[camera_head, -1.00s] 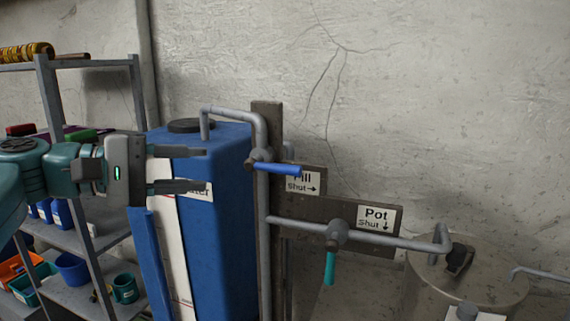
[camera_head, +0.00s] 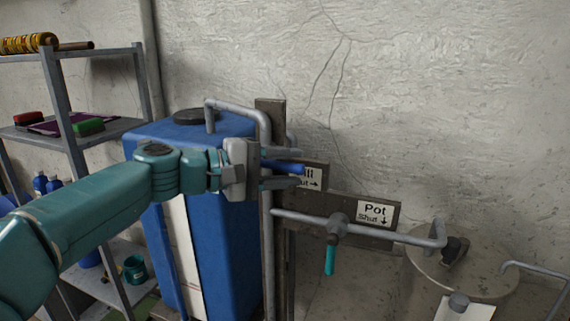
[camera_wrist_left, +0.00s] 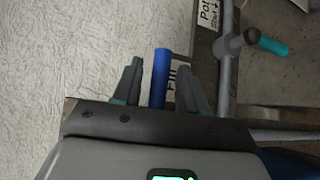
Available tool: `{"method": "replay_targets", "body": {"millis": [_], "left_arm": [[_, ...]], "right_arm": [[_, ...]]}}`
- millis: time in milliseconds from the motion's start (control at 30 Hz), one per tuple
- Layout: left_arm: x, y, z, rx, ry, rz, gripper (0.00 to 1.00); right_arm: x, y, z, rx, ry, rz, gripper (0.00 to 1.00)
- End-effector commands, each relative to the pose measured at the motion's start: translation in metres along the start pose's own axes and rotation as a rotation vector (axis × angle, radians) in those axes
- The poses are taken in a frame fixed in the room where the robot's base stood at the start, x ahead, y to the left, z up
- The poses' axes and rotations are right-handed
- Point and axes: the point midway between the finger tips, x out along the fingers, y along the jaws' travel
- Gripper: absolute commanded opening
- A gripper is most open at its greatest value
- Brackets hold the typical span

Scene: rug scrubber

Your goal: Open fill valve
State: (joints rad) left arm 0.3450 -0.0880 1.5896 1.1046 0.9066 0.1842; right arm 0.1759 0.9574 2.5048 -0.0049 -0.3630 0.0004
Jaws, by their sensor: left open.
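The fill valve's blue handle (camera_head: 289,168) points right, along the arrow of the Fill sign (camera_head: 312,179), which reads "Shut" and is partly covered. My left gripper (camera_head: 285,173) is open at the valve, its fingers pointing right. In the left wrist view the blue handle (camera_wrist_left: 160,78) lies between the two spread fingers of the left gripper (camera_wrist_left: 158,85), with visible gaps on both sides. The valve's body is hidden behind the gripper. My right gripper is not in view.
The pot valve's teal handle (camera_head: 330,260) hangs down below the Pot sign (camera_head: 376,214). A blue tank (camera_head: 225,230) stands behind my left arm. Grey pipes and a wooden post (camera_head: 270,115) are close to the gripper. A shelf (camera_head: 60,100) stands at left.

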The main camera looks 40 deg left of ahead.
Motion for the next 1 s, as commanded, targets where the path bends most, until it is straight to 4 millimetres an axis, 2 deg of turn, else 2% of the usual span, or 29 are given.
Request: {"method": "replay_targets", "body": {"millis": [100, 167, 233, 267, 467, 667, 1000], "left_arm": [[0.0, 0.0, 0.0, 0.0, 0.0, 0.001, 0.42], [-0.001, 0.0, 0.0, 0.0, 0.0, 0.001, 0.26], [-0.001, 0.0, 0.0, 0.0, 0.0, 0.001, 0.03], [-0.001, 0.0, 0.0, 0.0, 0.0, 0.001, 0.0], [-0.001, 0.0, 0.0, -0.003, 0.0, 0.004, 0.0], [-0.001, 0.0, 0.0, -0.034, -0.009, 0.037, 0.0], [-0.004, 0.009, -0.001, -0.201, -0.057, 0.208, 0.0]], "right_arm": [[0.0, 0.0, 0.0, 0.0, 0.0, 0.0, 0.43], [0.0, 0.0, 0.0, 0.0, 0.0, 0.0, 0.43], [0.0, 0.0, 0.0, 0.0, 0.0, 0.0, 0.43], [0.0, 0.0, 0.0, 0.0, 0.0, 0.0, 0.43], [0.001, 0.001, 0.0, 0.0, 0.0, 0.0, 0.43], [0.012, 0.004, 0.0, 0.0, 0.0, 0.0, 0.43], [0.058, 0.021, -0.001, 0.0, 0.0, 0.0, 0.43]]}}
